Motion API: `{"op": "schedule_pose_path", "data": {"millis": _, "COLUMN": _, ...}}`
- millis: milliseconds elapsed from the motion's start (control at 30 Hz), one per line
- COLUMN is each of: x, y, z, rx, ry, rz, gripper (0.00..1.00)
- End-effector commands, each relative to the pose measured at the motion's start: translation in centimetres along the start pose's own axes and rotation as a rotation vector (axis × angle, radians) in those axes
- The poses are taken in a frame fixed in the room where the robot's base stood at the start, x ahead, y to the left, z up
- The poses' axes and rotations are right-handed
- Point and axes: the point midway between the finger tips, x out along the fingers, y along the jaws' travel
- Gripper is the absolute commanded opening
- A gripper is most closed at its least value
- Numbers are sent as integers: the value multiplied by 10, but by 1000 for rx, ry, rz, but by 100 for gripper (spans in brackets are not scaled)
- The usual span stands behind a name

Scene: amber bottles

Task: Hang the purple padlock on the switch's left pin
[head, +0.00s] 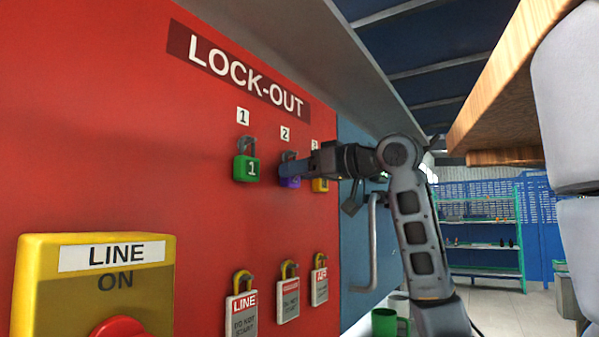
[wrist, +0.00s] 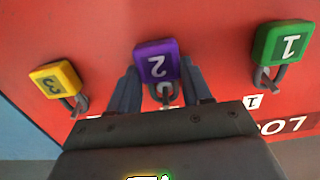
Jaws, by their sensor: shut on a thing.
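The purple padlock (wrist: 156,61), marked 2, is on the red board under the "2" label. My gripper (wrist: 162,88) is shut on it, with one finger on each side in the wrist view. Its shackle shows between the fingers, and I cannot tell whether it still rests on its peg. In the head view my gripper (head: 290,170) covers most of the purple padlock (head: 290,183). The yellow switch box (head: 40,290), marked LINE ON with a red knob (head: 118,328), is at the lower left. Its pins are not visible.
A green padlock (head: 246,168), marked 1, hangs left of my gripper; a yellow padlock (head: 320,185) hangs close on its right. A grey bar handle (head: 373,245) and green mug (head: 385,322) are at right.

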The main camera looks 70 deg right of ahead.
Motion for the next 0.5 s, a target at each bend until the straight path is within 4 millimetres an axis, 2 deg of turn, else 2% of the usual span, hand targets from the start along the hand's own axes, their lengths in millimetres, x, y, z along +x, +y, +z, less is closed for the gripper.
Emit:
{"op": "schedule_pose_path", "data": {"millis": 33, "x": 0, "y": 0, "z": 0, "rx": 0, "ry": 0, "rz": 0, "gripper": 23}}
{"op": "schedule_pose_path", "data": {"millis": 133, "x": 0, "y": 0, "z": 0, "rx": 0, "ry": 0, "rz": 0, "gripper": 15}}
{"op": "schedule_pose_path", "data": {"millis": 500, "x": 0, "y": 0, "z": -7, "rx": 0, "ry": 1, "rz": 0, "gripper": 15}}
